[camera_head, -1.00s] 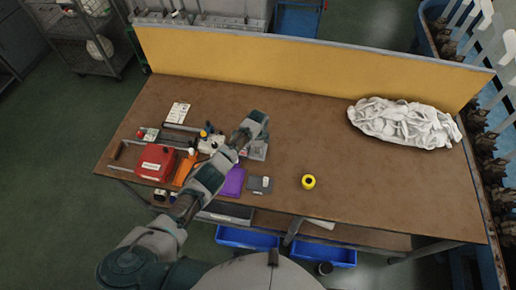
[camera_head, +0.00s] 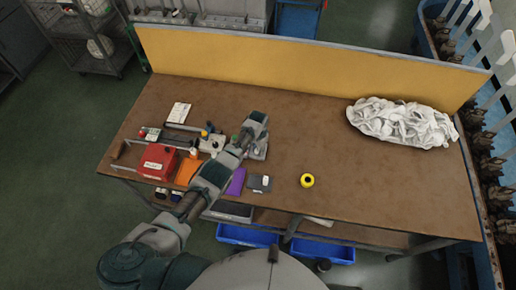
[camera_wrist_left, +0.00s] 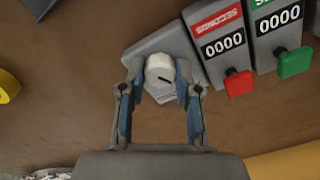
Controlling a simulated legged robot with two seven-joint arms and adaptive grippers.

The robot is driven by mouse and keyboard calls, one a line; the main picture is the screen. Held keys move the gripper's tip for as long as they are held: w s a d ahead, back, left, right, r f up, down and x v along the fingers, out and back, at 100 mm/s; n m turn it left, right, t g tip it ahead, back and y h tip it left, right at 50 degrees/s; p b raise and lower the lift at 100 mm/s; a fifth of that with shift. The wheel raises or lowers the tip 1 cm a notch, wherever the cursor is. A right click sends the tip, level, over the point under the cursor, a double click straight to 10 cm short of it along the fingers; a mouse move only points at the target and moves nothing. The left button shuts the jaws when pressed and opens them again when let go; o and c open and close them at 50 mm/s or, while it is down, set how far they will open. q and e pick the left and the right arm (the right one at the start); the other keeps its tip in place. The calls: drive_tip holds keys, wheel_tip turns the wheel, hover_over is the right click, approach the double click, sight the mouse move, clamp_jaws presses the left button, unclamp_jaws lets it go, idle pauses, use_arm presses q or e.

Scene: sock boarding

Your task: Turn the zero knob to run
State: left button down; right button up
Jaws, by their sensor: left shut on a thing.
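The zero knob (camera_wrist_left: 158,70) is a small pale round dial with a dark pointer line, on a grey sloped housing (camera_wrist_left: 150,48). In the left wrist view my left gripper (camera_wrist_left: 159,76) has its two fingers around the knob, one on each side, shut on it. The pointer aims to the lower right in that view. In the head view my left gripper (camera_head: 258,120) reaches over the grey device (camera_head: 258,151) and hides most of it, including the knob. My right gripper is not in view.
Two counter boxes stand beside the housing, one with a red button (camera_wrist_left: 238,83) and one with a green button (camera_wrist_left: 294,63). A red box (camera_head: 158,162), a yellow roll (camera_head: 307,180) and a heap of white socks (camera_head: 402,123) lie on the brown table (camera_head: 300,130). The table's middle is clear.

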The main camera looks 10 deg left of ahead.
use_arm(q)
drive_tip(key=shift+w+r+n, duration=0.15)
drive_tip(key=shift+w+n, duration=0.05)
drive_tip(key=shift+n, duration=1)
drive_tip(key=c, duration=1)
unclamp_jaws()
drive_tip(key=shift+o, duration=1)
wheel_tip(320, 180, up, 12)
drive_tip(key=shift+f, duration=0.2)
